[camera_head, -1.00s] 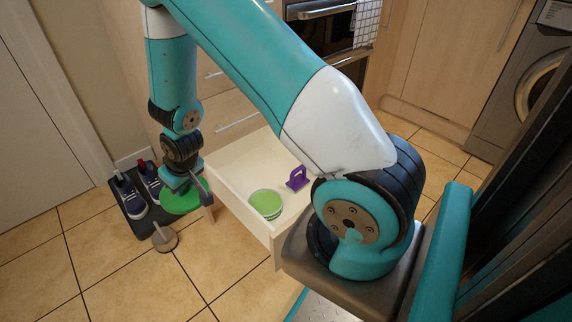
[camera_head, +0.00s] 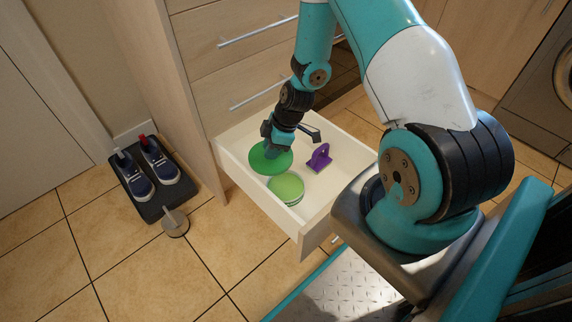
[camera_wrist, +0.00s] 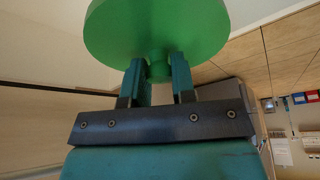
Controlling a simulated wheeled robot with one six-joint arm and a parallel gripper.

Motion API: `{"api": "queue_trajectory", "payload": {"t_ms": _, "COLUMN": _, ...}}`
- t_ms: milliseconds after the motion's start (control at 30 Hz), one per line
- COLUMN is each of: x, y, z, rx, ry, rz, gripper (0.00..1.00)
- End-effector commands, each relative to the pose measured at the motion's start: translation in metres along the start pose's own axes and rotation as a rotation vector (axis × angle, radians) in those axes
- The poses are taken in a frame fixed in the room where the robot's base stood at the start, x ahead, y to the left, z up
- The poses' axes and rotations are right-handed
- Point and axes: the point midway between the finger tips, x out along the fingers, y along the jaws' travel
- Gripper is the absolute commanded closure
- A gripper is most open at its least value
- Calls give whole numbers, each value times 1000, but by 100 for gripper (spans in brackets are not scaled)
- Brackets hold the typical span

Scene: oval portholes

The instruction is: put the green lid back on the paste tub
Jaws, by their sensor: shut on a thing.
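The green lid (camera_head: 260,160) is a flat dark-green disc, held over the open drawer. My gripper (camera_head: 273,146) is shut on the lid's knob. In the wrist view my gripper (camera_wrist: 159,75) has one finger on each side of that knob, and the lid (camera_wrist: 155,28) spreads out beyond the fingertips. The paste tub (camera_head: 286,196) is a short round tub with light green paste, open at the top, in the drawer. In the head view the lid is up and left of the tub, apart from it or slightly overlapping; its exact height is unclear.
The pulled-out drawer (camera_head: 305,232) also holds a purple handled object (camera_head: 319,158), right of the tub. A dark mat (camera_head: 150,208) with blue shoes (camera_head: 160,168) and a doorstop-like piece (camera_head: 175,223) lie on the tiled floor at left.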

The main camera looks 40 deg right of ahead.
Motion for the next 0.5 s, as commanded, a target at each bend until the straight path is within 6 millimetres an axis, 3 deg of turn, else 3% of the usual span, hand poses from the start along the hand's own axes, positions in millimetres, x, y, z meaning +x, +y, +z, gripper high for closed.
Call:
{"api": "queue_trajectory", "payload": {"t_ms": 300, "x": 22, "y": -21, "z": 40, "rx": -520, "ry": -3, "rz": -217, "gripper": 98}}
{"api": "queue_trajectory", "payload": {"t_ms": 500, "x": 26, "y": -28, "z": 50, "rx": -674, "ry": -4, "rz": -278, "gripper": 98}}
